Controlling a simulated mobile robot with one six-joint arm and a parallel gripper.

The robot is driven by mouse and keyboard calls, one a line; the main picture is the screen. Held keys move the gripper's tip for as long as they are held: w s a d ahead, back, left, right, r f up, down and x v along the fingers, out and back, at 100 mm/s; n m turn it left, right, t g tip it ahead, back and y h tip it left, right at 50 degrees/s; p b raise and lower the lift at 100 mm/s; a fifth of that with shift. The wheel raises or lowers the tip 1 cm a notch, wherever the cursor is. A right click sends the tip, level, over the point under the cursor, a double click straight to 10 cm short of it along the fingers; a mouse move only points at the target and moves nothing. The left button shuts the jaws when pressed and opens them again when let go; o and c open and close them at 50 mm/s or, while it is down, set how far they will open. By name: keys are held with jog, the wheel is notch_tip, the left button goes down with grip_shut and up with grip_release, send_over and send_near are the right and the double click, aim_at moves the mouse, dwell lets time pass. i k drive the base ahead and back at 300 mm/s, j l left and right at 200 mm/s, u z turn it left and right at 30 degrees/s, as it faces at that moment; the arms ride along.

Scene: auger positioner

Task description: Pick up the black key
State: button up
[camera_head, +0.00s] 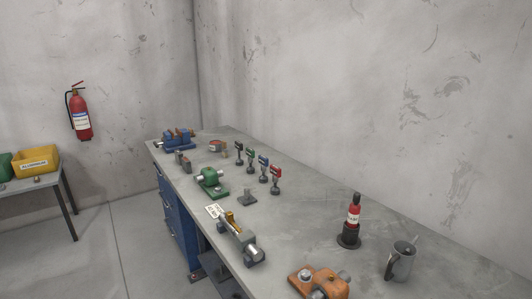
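Several small upright pieces with coloured tops stand in a slanting row on the grey workbench (310,222). The one with a black top, which looks like the black key (239,152), is at the far left end of the row. Beside it, coming nearer, stand a green one (251,158), a blue one (263,168) and a red one (276,178). Each appears upright on a dark base. The black key is small in view and its details cannot be made out. My gripper is not in view.
A blue vise-like device (179,139) sits at the far end. A wall backs the bench.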

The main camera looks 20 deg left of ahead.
aim_at(238, 145)
jog(key=z, duration=0.55)
jog(key=u, duration=1.6)
jog(key=i+j+u, duration=0.3)
jog(key=i, duration=0.3)
jog(key=i+j+u, duration=0.3)
jog(key=i, duration=0.35)
jog(key=i+u, duration=0.35)
jog(key=i, duration=0.3)
